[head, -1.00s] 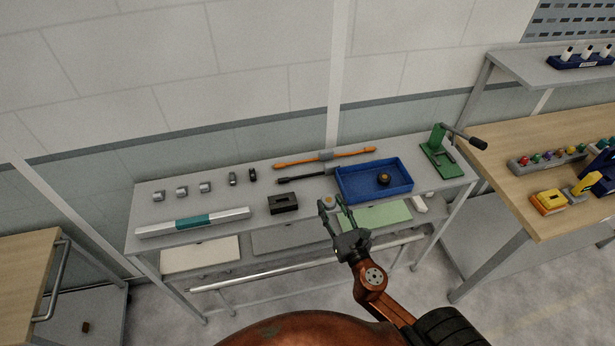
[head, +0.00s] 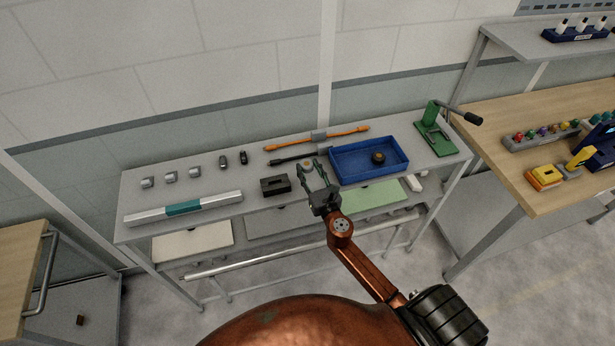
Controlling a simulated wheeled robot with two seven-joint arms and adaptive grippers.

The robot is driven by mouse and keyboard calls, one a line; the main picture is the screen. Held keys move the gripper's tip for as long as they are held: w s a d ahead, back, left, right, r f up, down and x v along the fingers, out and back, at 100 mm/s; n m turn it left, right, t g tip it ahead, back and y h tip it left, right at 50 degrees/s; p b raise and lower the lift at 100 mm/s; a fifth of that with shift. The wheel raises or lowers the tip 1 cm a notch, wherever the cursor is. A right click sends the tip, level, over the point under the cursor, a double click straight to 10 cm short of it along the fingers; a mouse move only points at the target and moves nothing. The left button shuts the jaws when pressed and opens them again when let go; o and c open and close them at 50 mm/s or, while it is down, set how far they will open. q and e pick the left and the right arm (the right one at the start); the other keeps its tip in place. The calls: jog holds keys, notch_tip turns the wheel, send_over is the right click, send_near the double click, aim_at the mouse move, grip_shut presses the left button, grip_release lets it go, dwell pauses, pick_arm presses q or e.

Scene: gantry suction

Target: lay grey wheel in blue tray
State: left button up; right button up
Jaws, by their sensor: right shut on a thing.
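My right gripper (head: 308,166) is shut on the grey wheel (head: 307,163), a small pale piece with a brass-coloured middle, mostly hidden by the fingers. It is over the shelf top, just left of the blue tray. The blue tray (head: 345,176) is a shallow open box on the right part of the top shelf. A dark wheel (head: 378,157) with a brass-coloured middle lies in it, right of centre. My left gripper is not in view.
A black slotted block (head: 275,186) stands left of the gripper. A black-handled tool (head: 290,160) and an orange bar (head: 345,134) lie behind. A green lever press (head: 435,140) stands right of the tray. The tray's left half is clear.

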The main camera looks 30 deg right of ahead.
aim_at(308, 179)
jog(key=shift+w+f, duration=0.25)
jog(key=shift+f, duration=0.15)
notch_tip(308, 179, down, 3)
jog(key=shift+w+r+b, duration=0.1)
jog(key=shift+b, duration=1.1)
jog(key=shift+f, duration=0.25)
jog(key=shift+r, duration=0.15)
jog(key=o, duration=1.3)
